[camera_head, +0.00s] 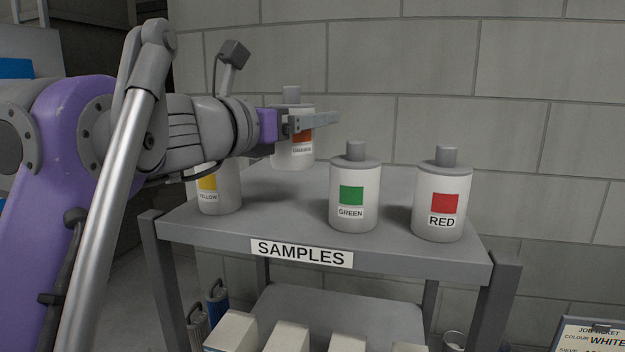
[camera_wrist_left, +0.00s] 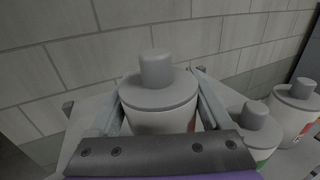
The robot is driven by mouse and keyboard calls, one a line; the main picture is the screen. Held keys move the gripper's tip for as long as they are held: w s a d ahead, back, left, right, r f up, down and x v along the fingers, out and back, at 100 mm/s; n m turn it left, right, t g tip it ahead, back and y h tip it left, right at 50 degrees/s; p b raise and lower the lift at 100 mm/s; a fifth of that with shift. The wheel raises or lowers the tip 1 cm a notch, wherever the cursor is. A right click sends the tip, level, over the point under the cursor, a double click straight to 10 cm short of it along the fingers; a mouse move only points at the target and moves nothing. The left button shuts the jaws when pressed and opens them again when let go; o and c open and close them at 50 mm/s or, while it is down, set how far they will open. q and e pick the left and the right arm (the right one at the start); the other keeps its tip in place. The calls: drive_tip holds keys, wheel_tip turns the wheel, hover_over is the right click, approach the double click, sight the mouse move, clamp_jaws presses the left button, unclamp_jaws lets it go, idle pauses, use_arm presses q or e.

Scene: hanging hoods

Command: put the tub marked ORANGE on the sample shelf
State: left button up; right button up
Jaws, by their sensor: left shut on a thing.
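The ORANGE tub (camera_head: 293,158) is white with a grey lid and an orange square. It is upright at the back left of the sample shelf (camera_head: 290,205), partly hidden by my left gripper (camera_head: 318,121). The gripper is shut on it, with a finger on either side; the tub also shows between the fingers in the left wrist view (camera_wrist_left: 158,98). I cannot tell whether its base touches the shelf top. The shelf is grey and carries a SAMPLES label (camera_head: 301,253). My right gripper is not in view.
The YELLOW tub (camera_head: 221,190) stands at the front left, partly behind my arm. The GREEN tub (camera_head: 354,195) and RED tub (camera_head: 438,203) stand toward the front right. A block wall (camera_head: 540,130) rises behind. The back middle of the shelf top is clear.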

sight(306, 160)
use_arm(q)
drive_tip(key=f, duration=0.1)
drive_tip(key=s+f+b, duration=0.1)
drive_tip(key=f, duration=0.2)
drive_tip(key=w+f+b, duration=0.1)
drive_tip(key=f, duration=0.1)
drive_tip(key=shift+f, duration=0.35)
drive_tip(key=shift+s+r, duration=0.2)
drive_tip(key=shift+s, duration=0.1)
drive_tip(key=shift+w+f, duration=0.1)
drive_tip(key=o, duration=0.8)
drive_tip(key=shift+w+f, duration=0.15)
drive_tip(key=shift+w, duration=0.05)
drive_tip(key=shift+o, duration=0.3)
drive_tip(key=shift+s, duration=0.15)
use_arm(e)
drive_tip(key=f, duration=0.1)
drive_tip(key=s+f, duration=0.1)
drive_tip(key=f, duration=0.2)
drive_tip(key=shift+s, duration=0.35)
